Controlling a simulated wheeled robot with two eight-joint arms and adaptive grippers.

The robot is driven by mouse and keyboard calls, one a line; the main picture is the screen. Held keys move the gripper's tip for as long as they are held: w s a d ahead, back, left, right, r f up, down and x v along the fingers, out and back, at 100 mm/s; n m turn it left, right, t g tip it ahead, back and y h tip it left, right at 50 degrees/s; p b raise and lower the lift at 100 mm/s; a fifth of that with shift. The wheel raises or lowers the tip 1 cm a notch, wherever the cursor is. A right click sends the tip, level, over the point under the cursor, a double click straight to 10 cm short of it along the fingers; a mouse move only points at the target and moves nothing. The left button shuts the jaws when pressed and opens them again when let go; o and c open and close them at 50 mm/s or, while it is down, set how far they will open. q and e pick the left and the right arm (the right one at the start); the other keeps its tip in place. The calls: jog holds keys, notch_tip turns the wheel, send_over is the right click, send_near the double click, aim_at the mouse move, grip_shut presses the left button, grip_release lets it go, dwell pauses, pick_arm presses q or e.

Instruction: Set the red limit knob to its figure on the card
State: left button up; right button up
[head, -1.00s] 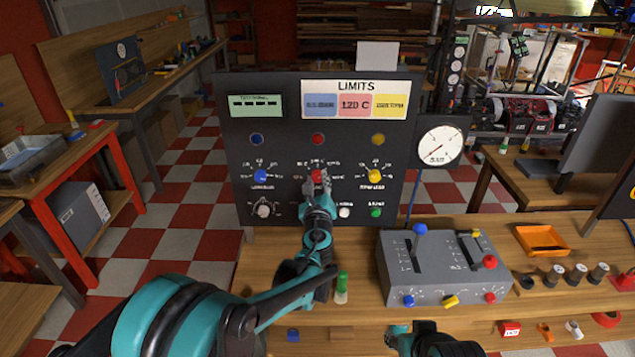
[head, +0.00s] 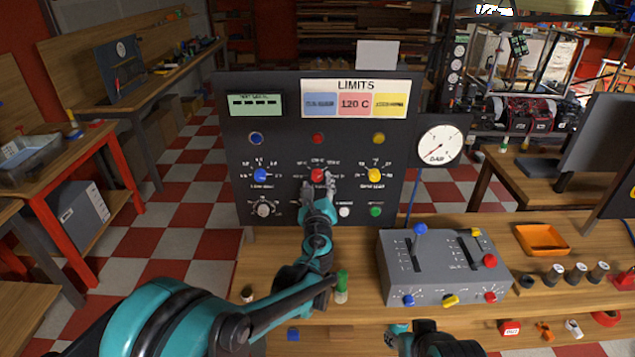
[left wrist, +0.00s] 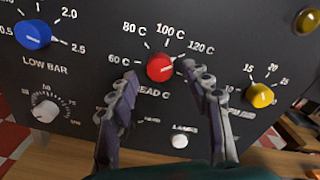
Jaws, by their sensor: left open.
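The red limit knob (head: 317,175) sits in the middle of the upright dark panel, and also shows in the left wrist view (left wrist: 160,67). Its scale there reads 60 C, 80 C, 100 C and 120 C; I cannot tell surely where its pointer stands. The LIMITS card (head: 356,102) above has a red field reading 120 C. My left gripper (head: 319,187) is just below and in front of the knob. In the left wrist view its open fingers (left wrist: 160,80) stand apart on either side of the knob, not gripping it.
A blue knob (head: 261,175) and a yellow knob (head: 375,175) flank the red one. White knobs and a green button (head: 376,211) lie below. A grey lever box (head: 440,268) and a green-capped bottle (head: 342,287) stand on the bench.

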pick_arm(q)
jog(key=s, duration=1)
jog(key=shift+s, duration=0.2)
jog(key=s+a+f+n+g+y, duration=0.1)
jog(key=s+a+n+g+y, duration=0.15)
jog(key=s+a+n, duration=0.45)
jog(key=s+a+f+n+g+y, duration=0.2)
jog(key=s+a+n+g, duration=0.1)
jog(key=a+n, duration=0.65)
jog(key=s+f+n+g+h, duration=0.2)
jog(key=s+f+n, duration=0.2)
jog(key=s+n, duration=0.3)
jog(key=s+a+f+n+g+h, duration=0.1)
jog(key=s+f+n+g+h, duration=0.1)
jog(key=s+n, duration=0.4)
jog(key=s+f+g, duration=0.1)
jog(key=s, duration=0.3)
jog(key=shift+s+a+f+n, duration=0.15)
jog(key=shift+s+f+n, duration=0.05)
jog(key=shift+f+n, duration=0.15)
jog(key=shift+h, duration=0.25)
